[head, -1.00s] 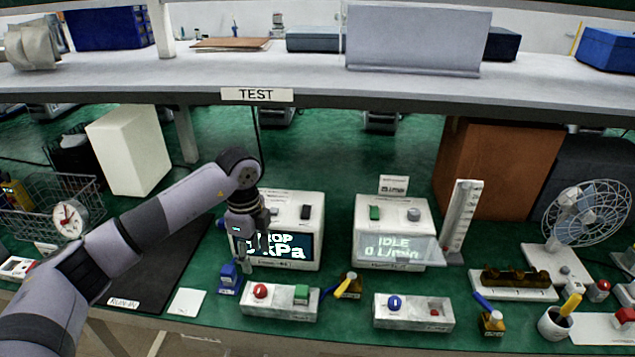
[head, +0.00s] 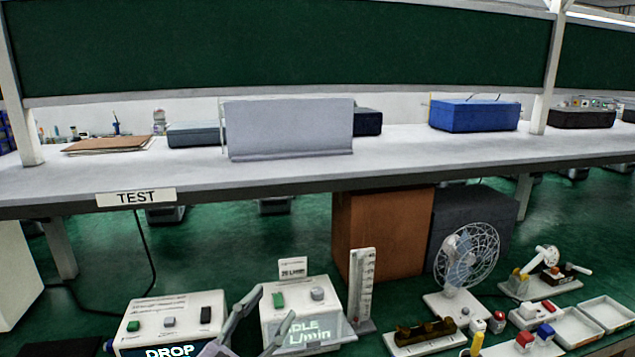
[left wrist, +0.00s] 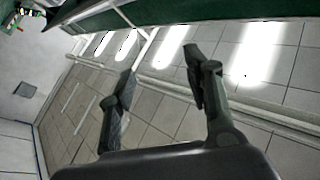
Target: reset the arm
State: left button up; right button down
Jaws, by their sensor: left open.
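My left gripper (head: 268,312) comes up from the bottom edge of the head view, in front of the two white meter boxes. Its two fingers are spread and nothing is between them. The left arm's links are mostly out of the head view. My right gripper is in neither view.
A DROP meter box (head: 165,322) and an IDLE meter box (head: 310,325) stand on the green bench. An upright gauge (head: 362,290), a fan (head: 466,262) and white trays (head: 605,313) stand to the right. A grey shelf (head: 400,160) runs above them.

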pick_arm(q)
jog(key=s+a+f+n+g+y, duration=0.25)
jog(key=a+f+n+y, duration=0.25)
jog(key=a+f+y, duration=0.25)
jog(key=s+a+f+n+g+y, duration=0.2)
jog(key=s+a+f+n+y, duration=0.3)
jog(key=f, duration=0.4)
jog(key=s+f+g, duration=0.5)
jog(key=s+f, duration=0.1)
jog(key=s, duration=0.4)
jog(key=s+f+g, duration=0.5)
jog(key=s+f, duration=0.2)
jog(key=s, duration=0.3)
notch_tip(320, 180, down, 25)
jog(key=g, duration=0.2)
jog(key=s+a+f+m, duration=0.1)
jog(key=s+a+f, duration=0.1)
jog(key=s+f, duration=1.4)
jog(key=shift+s+a+f+g, duration=0.35)
jog(key=shift+s+f, duration=0.05)
jog(key=shift+s, duration=0.35)
